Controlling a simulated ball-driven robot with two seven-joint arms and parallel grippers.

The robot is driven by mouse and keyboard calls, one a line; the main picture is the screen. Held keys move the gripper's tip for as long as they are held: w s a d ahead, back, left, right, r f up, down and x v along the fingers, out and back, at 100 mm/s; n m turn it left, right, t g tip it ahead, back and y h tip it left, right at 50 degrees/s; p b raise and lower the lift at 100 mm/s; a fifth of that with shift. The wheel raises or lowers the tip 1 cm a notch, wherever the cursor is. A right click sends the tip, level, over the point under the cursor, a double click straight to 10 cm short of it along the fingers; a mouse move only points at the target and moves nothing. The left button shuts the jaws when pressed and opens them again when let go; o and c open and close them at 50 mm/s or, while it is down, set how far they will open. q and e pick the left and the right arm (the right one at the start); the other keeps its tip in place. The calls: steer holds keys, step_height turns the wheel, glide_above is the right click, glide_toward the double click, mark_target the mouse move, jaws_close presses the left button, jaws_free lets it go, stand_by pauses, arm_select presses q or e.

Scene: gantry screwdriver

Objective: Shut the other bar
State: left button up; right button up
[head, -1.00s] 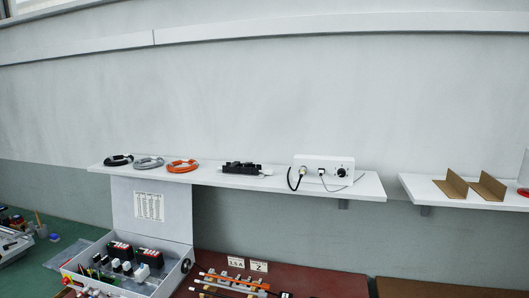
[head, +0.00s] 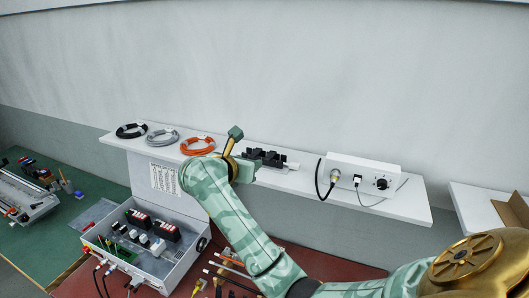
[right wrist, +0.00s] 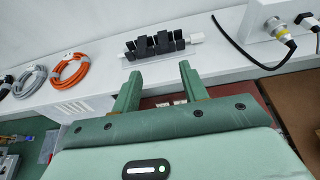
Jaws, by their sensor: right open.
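Long thin bars (head: 228,268) show at the bottom of the head view, on the red bench top. My right forearm covers part of them, and I cannot tell which bar is open or shut. My right gripper (head: 241,151) is raised in front of the wall shelf, with the arm coming in from the lower right. In the right wrist view my right gripper (right wrist: 158,80) is open, with nothing between its two green fingers. Beyond the fingertips a black block with several upright parts (right wrist: 158,44) lies on the shelf, apart from them. My left gripper is not in view.
The white shelf (head: 300,185) carries black, grey and orange cable coils (head: 197,145) and a white control box (head: 362,172) with cables. An open grey case (head: 180,268) with black-and-red units stands lower left. A green bench (head: 40,245) is farther left.

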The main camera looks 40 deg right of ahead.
steer(key=x, duration=0.4)
glide_above(264, 174)
step_height(264, 174, down, 3)
steer(key=shift+s+r, duration=0.1)
steer(key=shift+d, duration=0.15)
steer(key=shift+w, duration=0.25)
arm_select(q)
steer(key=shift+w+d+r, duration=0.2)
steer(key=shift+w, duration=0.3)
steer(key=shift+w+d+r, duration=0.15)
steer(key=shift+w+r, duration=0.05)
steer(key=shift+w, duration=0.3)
arm_select(e)
steer(key=shift+d+f, duration=0.2)
jaws_close()
steer(key=f+h+b, duration=0.1)
steer(key=b, duration=0.3)
steer(key=f+t+h+b, duration=0.1)
steer(key=f+b, duration=0.1)
steer(key=b, duration=0.3)
steer(key=shift+s+a+h, duration=0.1)
steer(key=shift+a+h, duration=0.2)
steer(key=shift+r+t, duration=0.1)
steer(key=shift+t, duration=0.2)
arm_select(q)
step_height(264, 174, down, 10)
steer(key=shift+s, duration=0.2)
arm_select(e)
steer(key=shift+r, duration=0.15)
